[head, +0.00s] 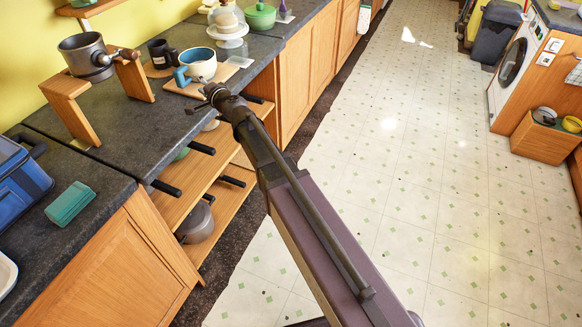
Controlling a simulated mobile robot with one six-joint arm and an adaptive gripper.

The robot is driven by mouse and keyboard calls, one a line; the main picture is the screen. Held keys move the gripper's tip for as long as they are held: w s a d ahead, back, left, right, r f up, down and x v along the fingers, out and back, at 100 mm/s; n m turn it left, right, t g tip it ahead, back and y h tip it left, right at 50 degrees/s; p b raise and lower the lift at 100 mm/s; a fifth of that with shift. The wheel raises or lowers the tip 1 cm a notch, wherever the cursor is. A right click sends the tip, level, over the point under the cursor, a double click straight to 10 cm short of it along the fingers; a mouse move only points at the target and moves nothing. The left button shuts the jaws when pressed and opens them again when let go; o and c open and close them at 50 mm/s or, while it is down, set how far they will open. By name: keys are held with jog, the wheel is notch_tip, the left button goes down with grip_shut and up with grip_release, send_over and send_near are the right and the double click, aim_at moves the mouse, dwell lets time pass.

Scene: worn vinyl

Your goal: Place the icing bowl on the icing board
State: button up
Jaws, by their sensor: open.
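A white bowl with a teal handle and a blue-toned inside (203,71), which looks like the icing bowl, appears to rest upright on a light wooden board (173,86) on the dark counter. I take this board for the icing board, but no label shows. My gripper (199,103) is open, just in front of the bowl and board near the counter's front edge. It looks empty and apart from the bowl, though the exact gap cannot be told. My gripper and wrist cover part of the board's front.
A dark mug (160,53) stands left of the bowl. A white stand (228,33) and a green pot (260,17) are behind. A grey pan (84,54) sits on a wooden stand (66,86) at left.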

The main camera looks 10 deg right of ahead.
jog(key=s+d+f+n+g, duration=0.1)
jog(key=s+f+n+g, duration=0.1)
jog(key=s, duration=0.1)
jog(key=s+d+f+n+g, duration=0.1)
jog(key=s+f+n, duration=0.1)
jog(key=s+d+f+n+g, duration=0.1)
jog(key=s+f+n+g, duration=0.1)
jog(key=s+n, duration=0.1)
jog(key=shift+s+f+g+y, duration=0.15)
jog(key=shift+s+g+y, duration=0.15)
jog(key=shift+y, duration=0.1)
jog(key=s+d+f+n+g+h, duration=0.2)
jog(key=s+d+f+g+h, duration=0.2)
jog(key=s+d, duration=0.6)
jog(key=s+d+f+n+g+h, duration=0.1)
jog(key=s+d+f+g+h, duration=0.4)
jog(key=s+d, duration=0.6)
notch_tip(320, 180, down, 3)
jog(key=shift+s+d+r+n+g+h, duration=0.15)
jog(key=shift+s+d+n+g+h, duration=0.15)
jog(key=shift+s+n, duration=0.1)
